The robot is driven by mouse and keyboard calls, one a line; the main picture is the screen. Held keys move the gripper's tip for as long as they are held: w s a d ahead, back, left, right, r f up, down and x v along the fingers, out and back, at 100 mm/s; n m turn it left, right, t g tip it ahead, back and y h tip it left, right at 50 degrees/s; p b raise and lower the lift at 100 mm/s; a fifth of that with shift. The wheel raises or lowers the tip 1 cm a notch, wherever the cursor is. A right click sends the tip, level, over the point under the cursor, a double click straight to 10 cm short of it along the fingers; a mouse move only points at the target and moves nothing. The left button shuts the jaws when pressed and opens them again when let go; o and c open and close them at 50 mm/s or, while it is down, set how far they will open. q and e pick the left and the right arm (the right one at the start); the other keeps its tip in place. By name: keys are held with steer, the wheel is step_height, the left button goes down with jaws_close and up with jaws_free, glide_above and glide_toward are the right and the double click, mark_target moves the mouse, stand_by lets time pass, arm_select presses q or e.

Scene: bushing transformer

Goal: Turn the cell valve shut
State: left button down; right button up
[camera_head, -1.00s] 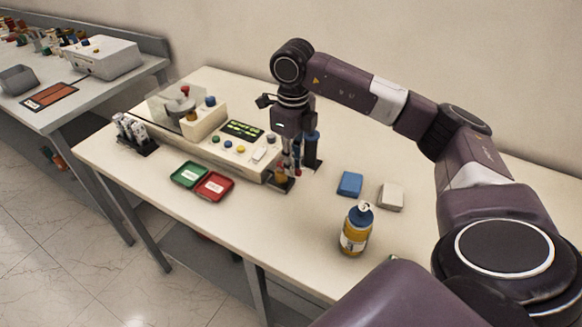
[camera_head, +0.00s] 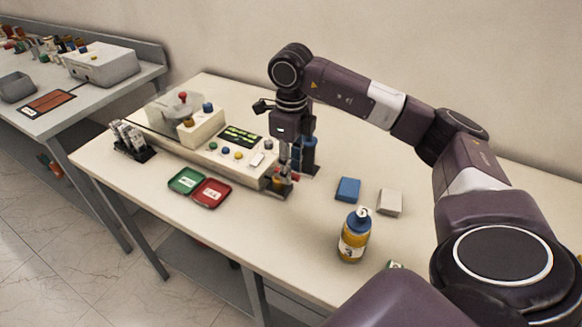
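My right gripper (camera_head: 286,168) points down at the right end of the long pale test unit (camera_head: 190,145). Its fingers are at a small brass-coloured fitting (camera_head: 277,183) with red parts beside it, which appears to be the cell valve. The fingers overlap the fitting, so its handle position and whether they grip it cannot be made out. A dark and blue upright post (camera_head: 309,152) stands just right of the gripper. My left gripper is not in view.
A green tray (camera_head: 186,181) and a red tray (camera_head: 211,193) lie in front of the unit. A blue block (camera_head: 347,190), a pale block (camera_head: 389,202) and a yellow bottle (camera_head: 354,240) stand to the right. A vial rack (camera_head: 131,142) is at left.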

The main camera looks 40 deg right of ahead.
step_height(320, 180, up, 12)
stand_by(0.6)
stand_by(0.6)
